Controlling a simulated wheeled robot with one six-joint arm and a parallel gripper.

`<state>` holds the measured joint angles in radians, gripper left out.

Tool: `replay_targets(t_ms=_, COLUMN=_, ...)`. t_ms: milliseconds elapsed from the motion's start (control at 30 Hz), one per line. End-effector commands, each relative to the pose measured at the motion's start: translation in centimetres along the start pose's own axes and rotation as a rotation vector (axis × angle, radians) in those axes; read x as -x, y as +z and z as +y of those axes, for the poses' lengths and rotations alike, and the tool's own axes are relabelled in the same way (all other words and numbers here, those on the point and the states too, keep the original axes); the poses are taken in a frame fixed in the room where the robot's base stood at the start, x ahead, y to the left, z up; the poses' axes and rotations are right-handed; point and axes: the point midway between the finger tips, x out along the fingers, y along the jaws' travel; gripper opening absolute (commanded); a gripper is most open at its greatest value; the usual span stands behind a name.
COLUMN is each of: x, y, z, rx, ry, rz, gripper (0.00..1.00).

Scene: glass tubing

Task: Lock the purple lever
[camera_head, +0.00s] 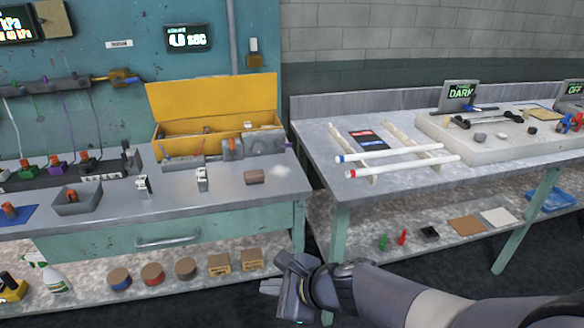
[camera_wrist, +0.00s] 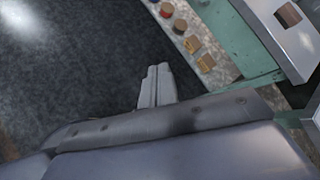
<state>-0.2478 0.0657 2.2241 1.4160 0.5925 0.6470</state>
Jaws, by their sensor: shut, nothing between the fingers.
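A small purple part (camera_head: 55,161) shows at the far left of the teal bench in the head view, between a green block and an orange-topped one. It is too small to tell whether it is the lever or how it is set. My gripper (camera_head: 270,287) is low in front of the gap between the two benches, far to the right of the purple part and below the bench tops. In the wrist view my fingers (camera_wrist: 158,70) are together and empty over the dark floor. The purple part is not in the wrist view.
The teal bench (camera_head: 230,189) carries an open yellow box (camera_head: 212,98) and small fittings. The right table (camera_head: 400,200) holds white rods and a pale slab. Tape rolls and blocks sit on the lower shelf (camera_head: 200,289). Dark floor lies in front.

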Motion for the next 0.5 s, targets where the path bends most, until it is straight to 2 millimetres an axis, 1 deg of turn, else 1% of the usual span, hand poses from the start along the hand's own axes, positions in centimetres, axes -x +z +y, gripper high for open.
replay_targets(t_ms=33, x=-0.8, y=0.4, z=-0.6, rx=-0.101, ry=-0.024, rz=-0.017, gripper=0.00)
replay_targets(t_ms=100, x=-1.7, y=0.8, z=-1.6, rx=-0.246, ry=-0.064, rz=-0.037, gripper=0.00)
replay_targets(t_ms=200, x=-2.7, y=1.1, z=-2.6, rx=-0.423, ry=-0.107, rz=-0.059, gripper=0.00)
replay_targets(t_ms=333, x=-3.6, y=1.2, z=-3.5, rx=-0.579, ry=-0.143, rz=-0.076, gripper=0.00)
replay_targets(t_ms=500, x=-4.0, y=1.2, z=-3.9, rx=-0.660, ry=-0.160, rz=-0.084, gripper=0.00)
